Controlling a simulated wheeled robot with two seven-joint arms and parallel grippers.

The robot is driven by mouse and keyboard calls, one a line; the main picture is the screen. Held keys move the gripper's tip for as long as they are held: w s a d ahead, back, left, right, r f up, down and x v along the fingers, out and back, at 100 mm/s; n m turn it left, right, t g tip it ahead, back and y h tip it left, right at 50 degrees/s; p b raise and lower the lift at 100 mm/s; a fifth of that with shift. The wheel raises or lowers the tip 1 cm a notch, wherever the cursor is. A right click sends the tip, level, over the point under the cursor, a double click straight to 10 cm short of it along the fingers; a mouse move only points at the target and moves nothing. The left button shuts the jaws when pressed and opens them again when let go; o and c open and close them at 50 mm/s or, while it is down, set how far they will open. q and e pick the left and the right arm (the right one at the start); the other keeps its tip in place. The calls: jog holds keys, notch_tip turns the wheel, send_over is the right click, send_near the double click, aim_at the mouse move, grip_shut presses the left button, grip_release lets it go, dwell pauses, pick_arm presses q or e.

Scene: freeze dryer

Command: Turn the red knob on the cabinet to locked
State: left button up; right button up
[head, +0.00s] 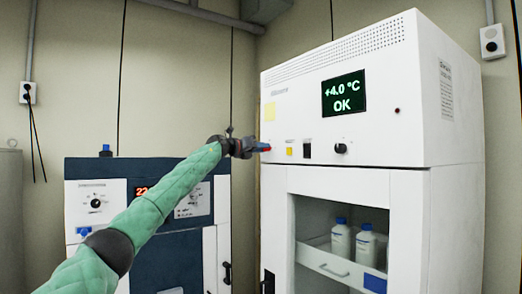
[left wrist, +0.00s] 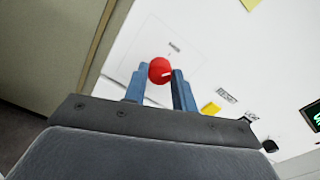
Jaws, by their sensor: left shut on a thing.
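The red knob (left wrist: 160,70) is on the white front of the cabinet (head: 358,142). In the left wrist view it sits between the two blue fingertips of my left gripper (left wrist: 157,84), which is shut on it. A pale mark shows on the knob's face. In the head view my left gripper (head: 257,147) reaches the cabinet's left front edge, and only a bit of red shows at its tip. Any lock labels near the knob are too small to read. My right gripper is in neither view.
A yellow tag (head: 289,151), a dark switch (head: 307,148) and a black knob (head: 341,148) sit right of the red knob. The display (head: 344,93) reads +4.0 °C OK. Bottles (head: 341,240) stand behind the glass below. A blue-and-white unit (head: 85,170) stands left.

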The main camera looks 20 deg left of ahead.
pick_arm(q)
jog(key=m, duration=1.1)
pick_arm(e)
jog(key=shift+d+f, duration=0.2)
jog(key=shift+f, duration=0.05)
pick_arm(q)
jog(key=shift+m, duration=0.3)
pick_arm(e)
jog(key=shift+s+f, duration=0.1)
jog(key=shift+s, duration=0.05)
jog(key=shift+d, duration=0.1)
pick_arm(q)
jog(key=o, duration=1)
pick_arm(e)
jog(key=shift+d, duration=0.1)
pick_arm(q)
jog(key=shift+s+a, duration=0.1)
